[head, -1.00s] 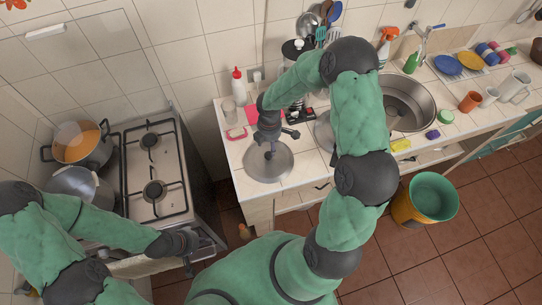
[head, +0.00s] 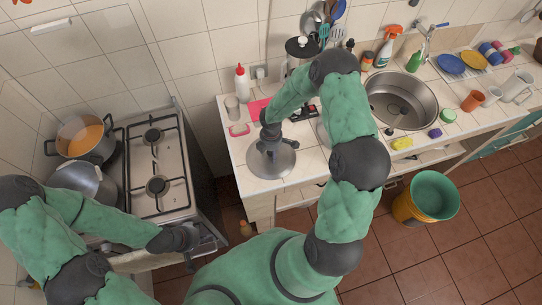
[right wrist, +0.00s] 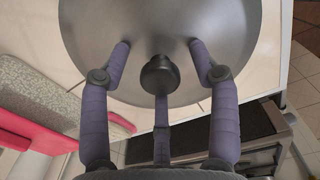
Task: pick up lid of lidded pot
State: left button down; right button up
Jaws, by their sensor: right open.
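A round metal lid (head: 285,163) with a black knob lies on the tiled counter, left of the sink. In the right wrist view, the lid (right wrist: 210,22) fills the top, and its black knob (right wrist: 160,75) sits between my fingers. My right gripper (head: 272,148) is over the lid, pointing down. Its purple fingers (right wrist: 160,60) are open around the knob, with visible gaps on both sides. In the head view, the gripper partly hides the lid and knob. I cannot tell whether a pot is under the lid. My left gripper (head: 208,240) is by the stove's front; its jaws are unclear.
A red-capped bottle (head: 241,83), white cup (head: 231,106) and pink item (head: 238,129) are near the lid. The sink (head: 400,100) is to the right.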

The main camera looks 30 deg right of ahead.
grip_shut()
